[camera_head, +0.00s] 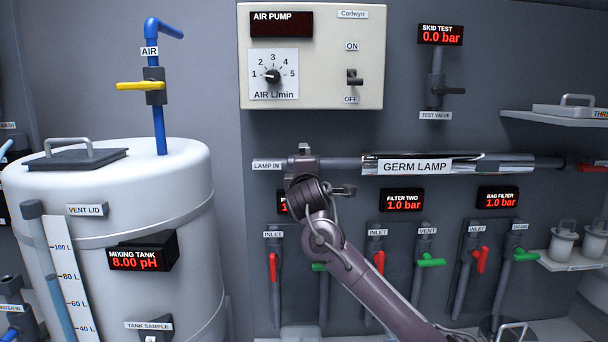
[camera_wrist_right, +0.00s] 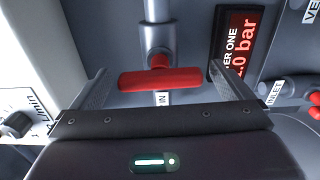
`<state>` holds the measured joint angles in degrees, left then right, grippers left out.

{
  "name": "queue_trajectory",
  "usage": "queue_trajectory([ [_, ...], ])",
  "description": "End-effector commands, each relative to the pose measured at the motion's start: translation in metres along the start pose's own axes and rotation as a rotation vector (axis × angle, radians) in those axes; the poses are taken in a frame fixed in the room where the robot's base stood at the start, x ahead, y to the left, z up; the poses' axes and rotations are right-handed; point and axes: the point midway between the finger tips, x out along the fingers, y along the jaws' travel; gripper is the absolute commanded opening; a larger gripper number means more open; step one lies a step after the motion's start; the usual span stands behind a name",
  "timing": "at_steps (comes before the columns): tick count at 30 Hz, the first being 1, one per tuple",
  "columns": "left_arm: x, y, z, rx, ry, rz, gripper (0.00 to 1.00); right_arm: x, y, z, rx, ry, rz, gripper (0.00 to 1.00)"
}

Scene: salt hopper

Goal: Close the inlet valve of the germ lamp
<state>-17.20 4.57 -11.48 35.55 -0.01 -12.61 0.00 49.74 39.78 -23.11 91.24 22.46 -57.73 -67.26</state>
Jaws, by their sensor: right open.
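The germ lamp (camera_head: 480,164) is a shiny horizontal tube on the wall, with its name plate in front. Its inlet pipe (camera_head: 338,163) runs left to the "LAMP IN" label (camera_head: 267,166). The red inlet valve handle (camera_wrist_right: 160,79) lies crosswise to the pipe (camera_wrist_right: 158,30) in the right wrist view. My right gripper (camera_wrist_right: 160,68) is open, with one finger on each side of the handle and visible gaps at both ends. In the head view my right gripper (camera_head: 312,178) and wrist hide the handle. My left gripper is not in view.
The filter one display (camera_wrist_right: 240,45) is close beside my right finger. Red inlet handles (camera_head: 378,262) and green vent handles (camera_head: 430,260) sit below the lamp. The air pump box (camera_head: 310,120) is above. The mixing tank (camera_head: 190,200) stands at left. Another red handle (camera_head: 592,167) is at the lamp's right end.

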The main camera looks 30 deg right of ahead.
Motion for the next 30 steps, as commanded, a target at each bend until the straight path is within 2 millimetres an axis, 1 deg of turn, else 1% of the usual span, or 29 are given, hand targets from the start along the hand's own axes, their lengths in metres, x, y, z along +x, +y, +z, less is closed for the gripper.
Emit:
queue_trajectory([
  [1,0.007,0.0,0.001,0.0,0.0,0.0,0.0,-0.008,-0.004,0.0,-0.002,0.002,0.002,0.99],
  [6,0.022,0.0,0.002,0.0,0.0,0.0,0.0,-0.038,-0.004,-0.001,-0.002,0.002,0.003,0.99],
  [9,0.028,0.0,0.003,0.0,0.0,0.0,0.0,-0.053,-0.004,-0.001,-0.002,0.002,0.002,0.99],
  [12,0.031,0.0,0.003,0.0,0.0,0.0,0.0,-0.063,-0.003,0.0,-0.002,0.001,0.0,0.99],
  [17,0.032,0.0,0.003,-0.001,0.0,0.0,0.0,-0.069,-0.002,-0.001,-0.002,0.002,-0.002,0.99],
  [30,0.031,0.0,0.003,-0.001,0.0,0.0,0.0,-0.069,-0.002,-0.001,-0.001,0.002,-0.003,0.99],
])
